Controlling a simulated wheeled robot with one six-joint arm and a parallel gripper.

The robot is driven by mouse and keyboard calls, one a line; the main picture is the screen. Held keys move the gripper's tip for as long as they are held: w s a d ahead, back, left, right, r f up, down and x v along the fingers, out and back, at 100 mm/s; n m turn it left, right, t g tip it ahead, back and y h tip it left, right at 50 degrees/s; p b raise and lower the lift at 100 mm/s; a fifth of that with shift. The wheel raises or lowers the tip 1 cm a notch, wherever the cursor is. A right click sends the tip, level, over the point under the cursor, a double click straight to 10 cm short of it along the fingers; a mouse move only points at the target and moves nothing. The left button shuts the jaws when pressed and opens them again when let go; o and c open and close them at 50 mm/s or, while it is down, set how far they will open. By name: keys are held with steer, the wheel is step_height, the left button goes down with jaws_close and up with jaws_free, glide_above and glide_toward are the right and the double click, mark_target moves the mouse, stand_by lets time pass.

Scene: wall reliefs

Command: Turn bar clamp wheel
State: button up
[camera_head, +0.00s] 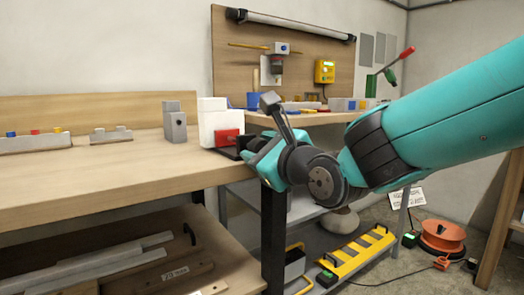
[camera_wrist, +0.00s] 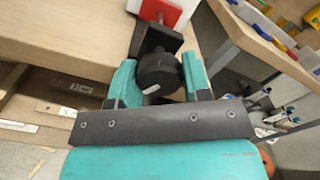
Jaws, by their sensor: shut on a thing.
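The bar clamp's black wheel (camera_wrist: 160,78) shows in the wrist view between the two teal fingers of my gripper (camera_wrist: 164,85). The fingers are shut on the wheel, one on each side. A black clamp part (camera_wrist: 150,38) runs from the wheel to the bench edge, beside a red block (camera_wrist: 172,14). In the head view my gripper (camera_head: 257,152) is at the bench's right front corner, beside the red block (camera_head: 226,137) and the white body (camera_head: 212,118). There the wheel is mostly hidden behind the gripper.
The wooden bench (camera_head: 90,170) fills the left side, with a grey block (camera_head: 174,122) on it. A second bench (camera_head: 310,118) with small coloured items stands behind my arm.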

steer(key=m, duration=0.3)
steer(key=shift+r, duration=0.1)
steer(key=m+p, duration=0.1)
steer(key=p, duration=0.2)
steer(key=shift+r+m, duration=0.2)
steer(key=shift+m, duration=0.1)
steer(key=m+p, duration=0.1)
steer(key=p, duration=0.8)
steer(key=shift+d+r+m, duration=0.1)
steer(key=shift+r+m, duration=0.25)
steer(key=shift+m, duration=0.05)
steer(key=m+p, duration=0.1)
steer(key=p, duration=0.3)
steer(key=shift+f+p, duration=0.1)
steer(key=shift+p, duration=0.2)
steer(key=p, duration=0.2)
steer(key=m+p, duration=0.1)
steer(key=shift+f+m+p, duration=0.25)
steer(key=shift+m+p, duration=0.05)
steer(key=shift+p, duration=0.05)
steer(key=shift+f+m+p, duration=0.2)
steer(key=shift+m+p, duration=0.3)
steer(key=shift+m, duration=0.4)
steer(key=shift+m+p, duration=0.55)
steer(key=shift+m, duration=1.65)
